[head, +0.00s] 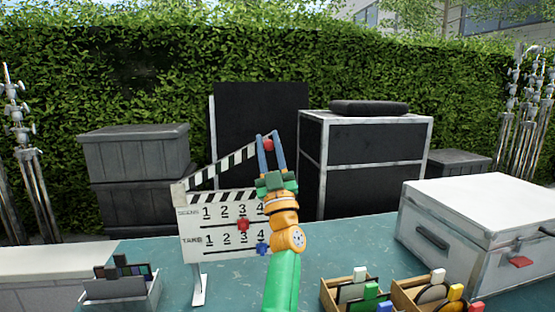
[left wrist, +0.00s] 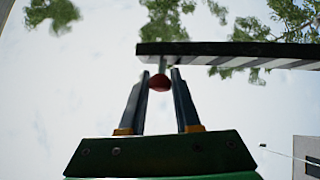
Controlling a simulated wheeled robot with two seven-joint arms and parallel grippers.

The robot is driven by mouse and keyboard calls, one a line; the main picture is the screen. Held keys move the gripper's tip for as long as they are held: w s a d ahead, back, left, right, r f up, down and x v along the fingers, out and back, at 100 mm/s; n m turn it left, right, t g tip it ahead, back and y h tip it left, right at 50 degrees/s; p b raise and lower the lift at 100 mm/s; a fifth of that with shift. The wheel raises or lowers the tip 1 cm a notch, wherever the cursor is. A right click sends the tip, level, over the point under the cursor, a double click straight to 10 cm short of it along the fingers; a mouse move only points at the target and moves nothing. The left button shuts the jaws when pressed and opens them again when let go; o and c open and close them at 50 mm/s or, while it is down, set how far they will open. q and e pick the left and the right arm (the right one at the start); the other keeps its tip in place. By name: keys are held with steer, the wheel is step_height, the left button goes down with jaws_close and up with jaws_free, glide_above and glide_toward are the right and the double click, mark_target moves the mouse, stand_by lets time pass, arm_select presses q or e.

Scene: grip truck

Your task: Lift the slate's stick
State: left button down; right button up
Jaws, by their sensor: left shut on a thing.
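The clapper slate (head: 190,235) stands upright on a small stand on the table, its white face carrying scene and take numbers. Its striped stick (head: 222,168) is tilted up, hinged at the left with its right end raised, leaving a wedge-shaped gap above the board. My left gripper (head: 268,136) is at the stick's raised end, shut on its red knob (head: 268,146). In the left wrist view, the knob (left wrist: 159,83) sits between the fingers, just under the stick (left wrist: 230,50). My arm covers the slate's right edge. My right gripper is not in view.
A white-topped case (head: 470,205) stands at the right of the teal table (head: 345,250). Open wooden boxes (head: 395,293) with coloured tabs are at front right. A grey holder (head: 125,290) with cards is at front left. Dark cases stand behind.

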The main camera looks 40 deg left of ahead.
arm_select(q)
steer(key=shift+s+a+r+n+g+y+p, duration=0.2)
steer(key=shift+s+r+n+g+y+p, duration=0.1)
steer(key=shift+r+n+g, duration=0.4)
steer(key=shift+s+a+r+n+g+y+p, duration=0.15)
steer(key=shift+s+a+r+n+g+y, duration=0.3)
steer(key=shift+n, duration=0.45)
steer(key=shift+s+r+n+g+y+p, duration=0.15)
steer(key=shift+r+n+g+p, duration=0.1)
steer(key=shift+r+n+g, duration=0.4)
steer(key=shift+w+f, duration=0.1)
steer(key=shift+f, duration=0.05)
steer(key=c, duration=0.6)
jaws_free()
steer(key=b+v, duration=0.3)
steer(key=v, duration=0.4)
steer(key=shift+w+b, duration=0.1)
steer(key=shift+b, duration=0.25)
